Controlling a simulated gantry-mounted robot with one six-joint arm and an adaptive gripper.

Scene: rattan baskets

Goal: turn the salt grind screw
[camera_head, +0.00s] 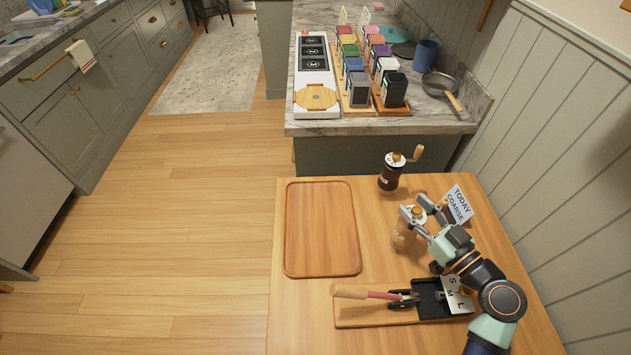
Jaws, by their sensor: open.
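A clear-bodied grinder (402,237), which looks like the salt one, stands on the wooden table under my gripper. Its white top carries a round brass knob (418,212), likely the grind screw. My gripper (415,206) is open, with one finger to the left of the knob and the other to its upper right. I cannot tell whether either finger touches the knob. The gripper and arm hide part of the grinder. A card (458,204) reading "TODAY COARSE" stands just right of the gripper.
A dark grinder (388,178) with a side crank stands behind the gripper. An empty wooden tray (320,185) lies to the left. In front, a wooden board (375,321) holds a wooden-handled tool (365,293) and a card marked S, M, L (455,292).

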